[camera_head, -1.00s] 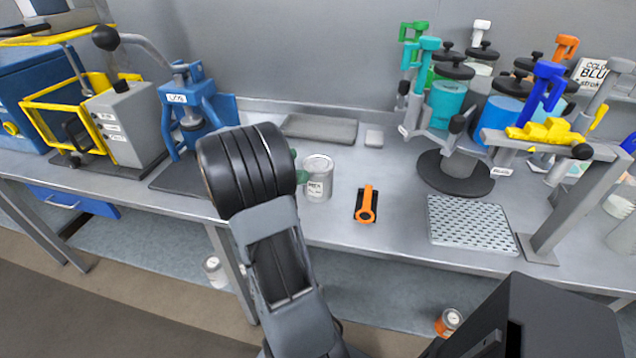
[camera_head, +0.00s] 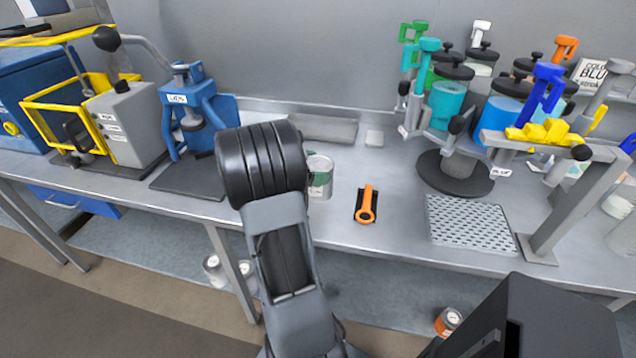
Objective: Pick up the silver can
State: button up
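The silver can (camera_head: 321,185) stands upright on the grey bench, just right of my arm's black wrist. Its left side is partly covered, and green parts now show at its side and upper wall. These green parts look like the fingertips of my gripper (camera_head: 311,172). The rest of the gripper is hidden behind the thick black wrist. The fingertips are at the can, but I cannot tell whether they touch it or have closed on it.
An orange-handled tool (camera_head: 366,204) lies right of the can, with a perforated plate (camera_head: 470,222) farther right. A blue press (camera_head: 188,110) stands left, and a carousel of coloured canisters (camera_head: 456,170) right. A shallow grey tray (camera_head: 318,128) lies behind.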

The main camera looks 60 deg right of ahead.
jog(key=c, duration=1)
jog(key=shift+r, duration=0.1)
